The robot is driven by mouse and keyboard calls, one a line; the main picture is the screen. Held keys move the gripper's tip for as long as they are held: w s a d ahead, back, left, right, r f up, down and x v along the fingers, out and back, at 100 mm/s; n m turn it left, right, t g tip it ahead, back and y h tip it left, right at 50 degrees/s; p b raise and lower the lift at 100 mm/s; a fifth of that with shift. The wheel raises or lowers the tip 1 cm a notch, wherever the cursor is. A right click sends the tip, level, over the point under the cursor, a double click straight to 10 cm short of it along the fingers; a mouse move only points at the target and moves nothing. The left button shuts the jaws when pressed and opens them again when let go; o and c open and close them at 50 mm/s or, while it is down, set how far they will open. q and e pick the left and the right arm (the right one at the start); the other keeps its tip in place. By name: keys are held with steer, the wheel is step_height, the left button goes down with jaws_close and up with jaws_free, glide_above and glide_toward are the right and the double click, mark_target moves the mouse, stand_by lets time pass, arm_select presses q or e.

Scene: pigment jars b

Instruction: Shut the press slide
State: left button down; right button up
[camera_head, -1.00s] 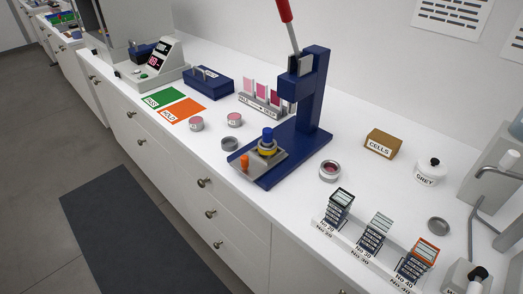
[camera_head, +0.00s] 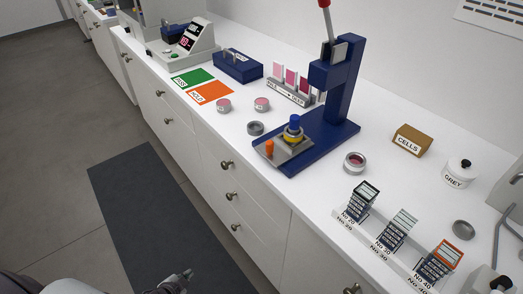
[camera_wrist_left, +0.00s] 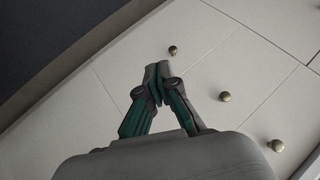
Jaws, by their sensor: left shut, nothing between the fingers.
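The blue press (camera_head: 338,92) stands on the white counter, with a red-tipped lever on top. Its grey slide (camera_head: 284,151) sticks out at the front left of the press base. The slide carries an orange knob (camera_head: 269,147) and a yellow-and-blue die (camera_head: 293,130), which stand clear of the press head. My left gripper (camera_head: 187,274) is low in front of the drawers, well below and apart from the slide. In the left wrist view its fingers (camera_wrist_left: 158,72) are together and empty, with drawer fronts behind. My right gripper is not in view.
Small jars (camera_head: 261,103) and a grey ring (camera_head: 255,128) stand left of the slide. An open pink jar (camera_head: 354,162) is right of the press. Sieve racks (camera_head: 392,232) line the front right edge. Drawer knobs (camera_head: 227,164) protrude below. Floor around the dark mat (camera_head: 150,215) is clear.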

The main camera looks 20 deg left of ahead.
mark_target(267, 148)
arm_select(q)
steer(key=w+r+m+t+h, duration=0.1)
steer(key=w+r+m+t, duration=0.15)
steer(key=w+r, duration=0.5)
steer(key=w+r+m+t+h, duration=0.1)
steer(key=w+r+m+t, duration=0.2)
steer(key=r, duration=0.7)
steer(key=w+d+r+m+h, duration=0.1)
steer(key=d+r+m+h, duration=0.4)
steer(key=r, duration=0.7)
steer(key=w+d+r+m+h, duration=0.25)
steer(key=d+r+m, duration=0.35)
steer(key=r, duration=0.6)
steer(key=shift+t+h, duration=0.25)
steer(key=shift+h, duration=0.2)
steer(key=p+x, duration=0.4)
steer(key=x, duration=0.7)
steer(key=shift+w+d, duration=0.2)
steer(key=shift+w, duration=0.1)
steer(key=shift+w+d+f, duration=0.15)
steer(key=shift+w+d, duration=0.1)
steer(key=shift+w, duration=0.1)
